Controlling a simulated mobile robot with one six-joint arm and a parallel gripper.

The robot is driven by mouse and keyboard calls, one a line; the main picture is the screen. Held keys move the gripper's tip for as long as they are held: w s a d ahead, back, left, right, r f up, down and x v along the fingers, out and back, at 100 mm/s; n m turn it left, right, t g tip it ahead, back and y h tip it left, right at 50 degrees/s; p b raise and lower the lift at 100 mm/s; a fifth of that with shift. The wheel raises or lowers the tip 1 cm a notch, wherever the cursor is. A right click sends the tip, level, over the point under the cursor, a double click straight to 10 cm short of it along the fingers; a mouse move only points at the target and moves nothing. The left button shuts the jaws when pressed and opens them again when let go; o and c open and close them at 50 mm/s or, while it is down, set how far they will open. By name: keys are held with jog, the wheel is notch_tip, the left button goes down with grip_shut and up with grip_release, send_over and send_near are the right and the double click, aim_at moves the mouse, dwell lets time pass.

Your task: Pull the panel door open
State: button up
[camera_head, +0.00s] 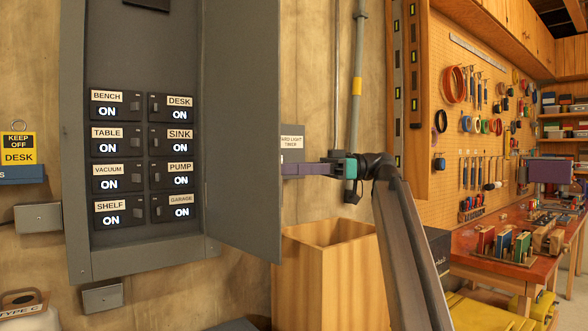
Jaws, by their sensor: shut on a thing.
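The grey electrical panel (142,240) is on the wall at the left, with breakers labelled Bench, Desk, Table, Sink, Vacuum, Pump, Shelf and Garage, all reading ON. Its panel door (243,120) stands open, swung out from the panel's right side, and the breakers are in plain view. My gripper (288,169) is at the door's free right edge, with purple fingers reaching left to it. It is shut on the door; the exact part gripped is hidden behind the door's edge.
A wooden bin (335,285) stands below my gripper. A conduit (356,95) and a small grey timer box (292,150) are on the wall behind. A wooden post (420,120), a pegboard (460,110) and a red workbench (500,270) are to the right.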

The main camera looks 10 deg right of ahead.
jog(key=shift+w+a, duration=0.1)
jog(key=shift+w, duration=0.2)
jog(key=d+p, duration=0.3)
jog(key=d, duration=1.1)
jog(key=shift+w, duration=0.35)
